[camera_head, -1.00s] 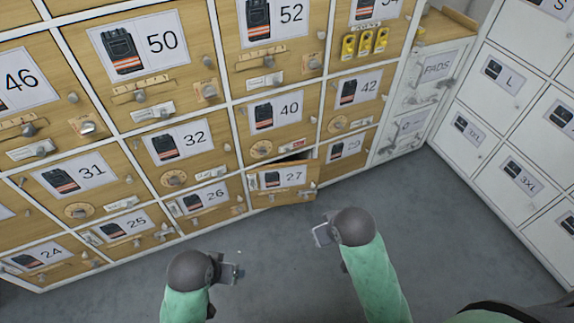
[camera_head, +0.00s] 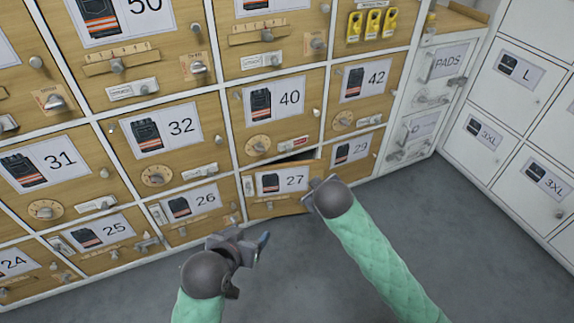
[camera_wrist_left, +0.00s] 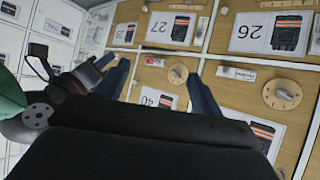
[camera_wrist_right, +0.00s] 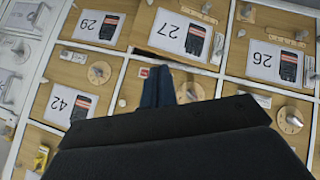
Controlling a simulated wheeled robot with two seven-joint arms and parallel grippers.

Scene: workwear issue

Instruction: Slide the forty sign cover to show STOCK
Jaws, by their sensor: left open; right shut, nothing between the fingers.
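The locker door marked 40 (camera_head: 278,100) is wooden, with a glove picture, a round dial (camera_head: 258,146) and a small sign (camera_head: 291,143) below its label. The sign shows red and white; its lettering is too small to read. In the left wrist view the sign (camera_wrist_left: 128,62) appears upside down between the fingers. My left gripper (camera_head: 255,242) is open and empty, low in front of the lockers. My right gripper (camera_head: 312,192) is shut and empty, in front of the edge of door 27.
Doors 32 (camera_head: 165,130) and 42 (camera_head: 361,80) flank door 40. Yellow tags (camera_head: 372,22) hang above door 42. White lockers (camera_head: 510,100) stand at the right. Grey floor (camera_head: 450,270) is open in front.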

